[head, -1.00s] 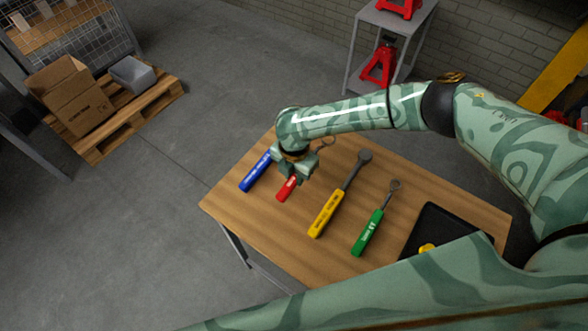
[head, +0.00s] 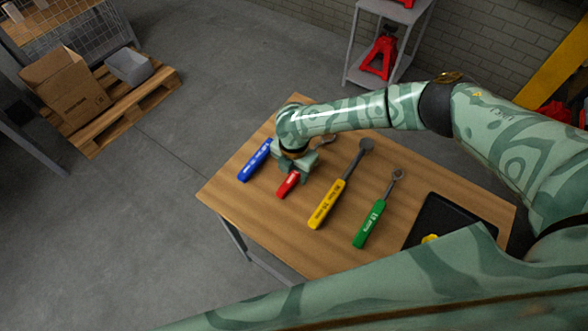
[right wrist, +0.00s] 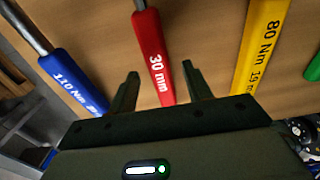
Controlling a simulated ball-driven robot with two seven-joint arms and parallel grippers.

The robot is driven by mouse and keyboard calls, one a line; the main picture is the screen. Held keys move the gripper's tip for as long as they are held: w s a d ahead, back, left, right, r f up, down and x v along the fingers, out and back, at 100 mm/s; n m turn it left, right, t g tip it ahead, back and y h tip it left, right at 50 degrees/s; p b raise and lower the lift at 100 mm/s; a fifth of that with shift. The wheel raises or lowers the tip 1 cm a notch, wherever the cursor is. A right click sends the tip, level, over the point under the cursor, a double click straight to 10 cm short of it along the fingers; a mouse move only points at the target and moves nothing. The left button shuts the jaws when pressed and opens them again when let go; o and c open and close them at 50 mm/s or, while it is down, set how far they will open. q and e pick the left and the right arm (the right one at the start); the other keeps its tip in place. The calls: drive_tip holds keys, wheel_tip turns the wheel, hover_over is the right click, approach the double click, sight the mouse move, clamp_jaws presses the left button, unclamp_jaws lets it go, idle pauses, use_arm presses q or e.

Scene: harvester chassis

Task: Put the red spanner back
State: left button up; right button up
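The red spanner (head: 288,184) lies on the wooden table between the blue-handled and yellow-handled tools. My right gripper (head: 299,174) is over the handle. In the right wrist view its two fingers (right wrist: 160,82) are apart, one on each side of the red handle, with gaps on both sides. My left gripper is not in view.
A blue-handled tool (head: 255,160), a yellow-handled one (head: 328,204) and a green-handled one (head: 369,224) lie on the table (head: 270,230). A black tray (head: 452,220) with a small yellow thing is at the right. The front left of the table is bare.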

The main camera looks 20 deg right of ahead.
wheel_tip(320, 180, up, 16)
drive_tip(key=p, duration=0.5)
drive_tip(key=shift+r, duration=0.15)
